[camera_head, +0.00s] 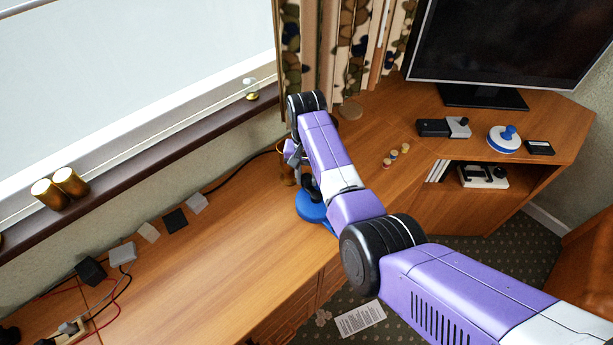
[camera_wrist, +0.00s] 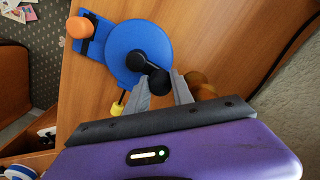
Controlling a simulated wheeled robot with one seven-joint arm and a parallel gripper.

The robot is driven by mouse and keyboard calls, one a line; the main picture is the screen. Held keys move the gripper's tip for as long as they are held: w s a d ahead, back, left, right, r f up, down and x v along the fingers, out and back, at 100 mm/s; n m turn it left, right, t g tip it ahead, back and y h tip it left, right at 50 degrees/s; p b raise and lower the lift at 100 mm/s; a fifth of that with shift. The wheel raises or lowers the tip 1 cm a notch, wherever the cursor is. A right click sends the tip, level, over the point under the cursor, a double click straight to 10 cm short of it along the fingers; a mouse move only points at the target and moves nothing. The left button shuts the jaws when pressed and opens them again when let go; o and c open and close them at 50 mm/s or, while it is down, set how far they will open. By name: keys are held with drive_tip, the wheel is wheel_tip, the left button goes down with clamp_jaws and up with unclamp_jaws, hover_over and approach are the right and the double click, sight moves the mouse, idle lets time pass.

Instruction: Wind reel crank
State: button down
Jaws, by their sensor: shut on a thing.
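The reel is a blue disc (camera_wrist: 135,50) with a black crank (camera_wrist: 145,65) running from its centre to a black knob (camera_wrist: 159,82). In the head view the blue disc (camera_head: 311,207) lies on the wooden counter, partly hidden by my arm. My gripper (camera_wrist: 160,78) has its grey fingers on either side of the black knob, shut on it. In the head view my gripper (camera_head: 300,165) is mostly hidden behind my arm. In the wrist view a blue plate with an orange knob (camera_wrist: 79,27) sits beside the disc.
Amber cups (camera_wrist: 203,82) stand close behind the gripper. The window ledge (camera_head: 140,150) runs along the left, with cables and small blocks (camera_head: 176,220) below it. A monitor (camera_head: 510,45) stands at the back right. The middle of the counter (camera_head: 220,260) is clear.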

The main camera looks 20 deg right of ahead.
sight(307, 176)
drive_tip(key=c, duration=1.1)
unclamp_jaws()
drive_tip(key=shift+r, duration=3.95)
